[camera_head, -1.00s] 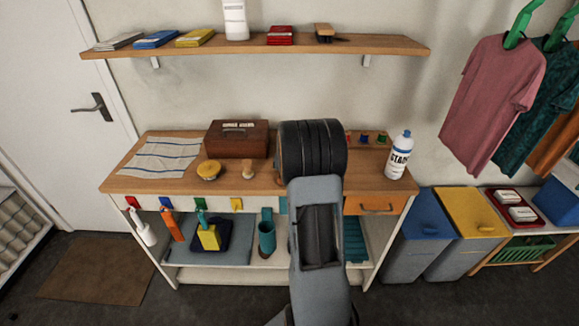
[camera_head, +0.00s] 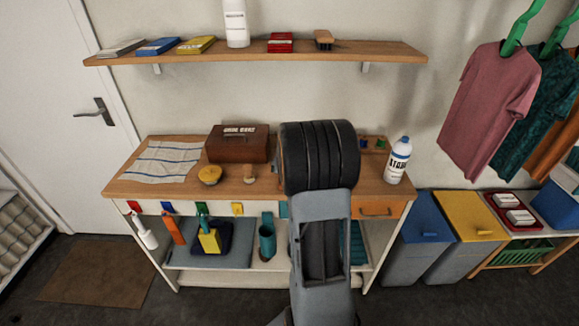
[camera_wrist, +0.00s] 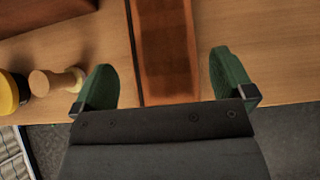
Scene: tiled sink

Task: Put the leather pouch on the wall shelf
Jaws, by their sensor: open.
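My gripper (camera_wrist: 164,80) is open, with one green finger on each side of the piece and a gap on both sides. The fingers are hidden behind my wrist in the head view. The wall shelf (camera_head: 350,54) is above the bench at the back. It holds booklets, a white bottle (camera_head: 237,24), a red box (camera_head: 281,42) and a brush (camera_head: 324,39).
On the wooden bench (camera_head: 130,190), a brown box (camera_head: 238,144), a yellow-topped tin (camera_head: 210,174) and a small wooden-handled brush (camera_head: 249,174) stand left of my arm. A white bottle (camera_head: 398,160) stands right. Shelf room is clear at its right end.

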